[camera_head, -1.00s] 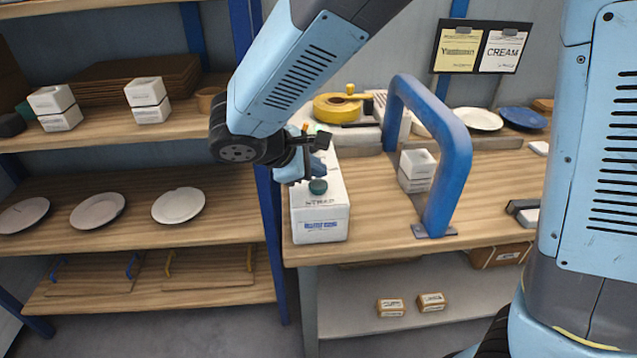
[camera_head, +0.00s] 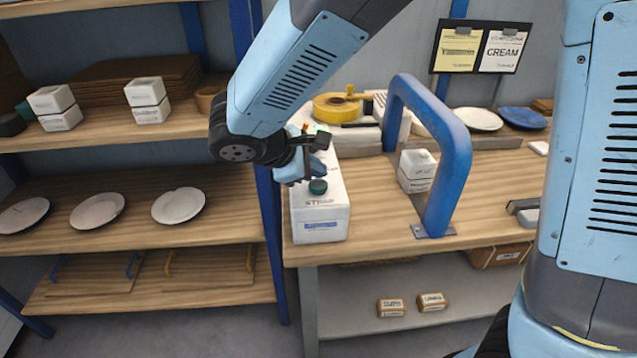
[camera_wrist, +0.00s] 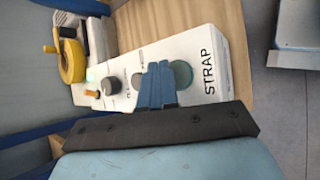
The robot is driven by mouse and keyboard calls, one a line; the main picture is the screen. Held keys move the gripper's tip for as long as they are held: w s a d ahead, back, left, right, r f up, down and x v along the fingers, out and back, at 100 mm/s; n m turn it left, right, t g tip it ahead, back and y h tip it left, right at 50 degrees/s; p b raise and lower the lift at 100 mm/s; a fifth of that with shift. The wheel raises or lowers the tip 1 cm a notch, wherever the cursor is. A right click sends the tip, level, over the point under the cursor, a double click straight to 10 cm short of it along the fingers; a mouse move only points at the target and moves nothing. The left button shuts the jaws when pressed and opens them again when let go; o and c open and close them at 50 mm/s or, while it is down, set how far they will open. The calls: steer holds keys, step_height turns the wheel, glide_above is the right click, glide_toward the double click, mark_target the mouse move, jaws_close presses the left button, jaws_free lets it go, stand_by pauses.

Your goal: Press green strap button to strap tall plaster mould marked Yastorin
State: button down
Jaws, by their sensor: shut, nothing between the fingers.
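The green strap button (camera_head: 318,187) is on top of the white control box (camera_head: 320,222), near its front end. It also shows in the wrist view (camera_wrist: 183,73), beside the word STRAP and partly hidden by my fingers. My gripper (camera_head: 312,178) is shut and empty, just above the box and close beside the button. In the wrist view my blue fingertips (camera_wrist: 158,68) overlap the button's edge; I cannot tell whether they touch it. A white two-part mould (camera_head: 417,170) stands upright under the blue arch (camera_head: 450,150). Its marking is not readable.
White moulds (camera_head: 147,100) and plates (camera_head: 178,205) stand on the left shelves. The bench front right of the box is clear.

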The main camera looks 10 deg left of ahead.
mark_target(315, 186)
steer(key=shift+f, duration=0.95)
stand_by(1.1)
steer(key=shift+r, duration=1)
steer(key=shift+r, duration=0.1)
steer(key=shift+r, duration=2.45)
